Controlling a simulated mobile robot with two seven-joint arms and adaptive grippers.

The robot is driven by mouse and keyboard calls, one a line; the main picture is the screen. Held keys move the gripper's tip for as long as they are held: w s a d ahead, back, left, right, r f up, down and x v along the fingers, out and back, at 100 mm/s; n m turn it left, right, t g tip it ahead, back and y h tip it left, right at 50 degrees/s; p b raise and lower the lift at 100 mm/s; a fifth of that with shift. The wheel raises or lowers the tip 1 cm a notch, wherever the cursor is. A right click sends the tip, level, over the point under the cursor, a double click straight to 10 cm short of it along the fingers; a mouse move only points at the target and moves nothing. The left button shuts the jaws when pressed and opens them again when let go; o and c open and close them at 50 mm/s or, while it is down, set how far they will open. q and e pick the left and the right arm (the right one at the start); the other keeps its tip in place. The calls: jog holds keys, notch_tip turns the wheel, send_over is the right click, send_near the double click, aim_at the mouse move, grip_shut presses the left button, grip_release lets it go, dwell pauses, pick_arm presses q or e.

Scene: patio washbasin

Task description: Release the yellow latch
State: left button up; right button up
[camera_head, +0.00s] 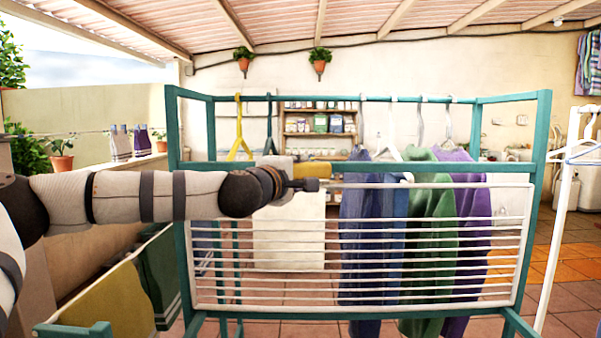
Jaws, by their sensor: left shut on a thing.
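The yellow latch (316,168) is a small yellow block at the middle of the teal frame's upper crossbar, just above the white slatted rack panel (440,185). My left arm reaches in from the left. My left gripper (308,185) is at the latch, just below and in front of it, and is shut on it. The fingers are small and dark here, so the exact contact is hard to see. The panel stands upright inside the teal frame (541,150). My right gripper is not in view.
Blue (368,215), green (428,240) and purple (475,210) garments hang behind the panel on the right, with a white cloth (288,235) left of them. A yellow hanger (239,140) hangs from the top rail. A white stand (560,215) is at the far right.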

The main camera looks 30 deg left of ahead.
pick_arm(q)
jog(key=shift+r, duration=0.1)
dwell(0.4)
jog(key=o, duration=1.2)
jog(key=shift+c, duration=0.2)
jog(key=s+d, duration=0.1)
jog(key=s, duration=0.7)
jog(key=shift+d, duration=0.15)
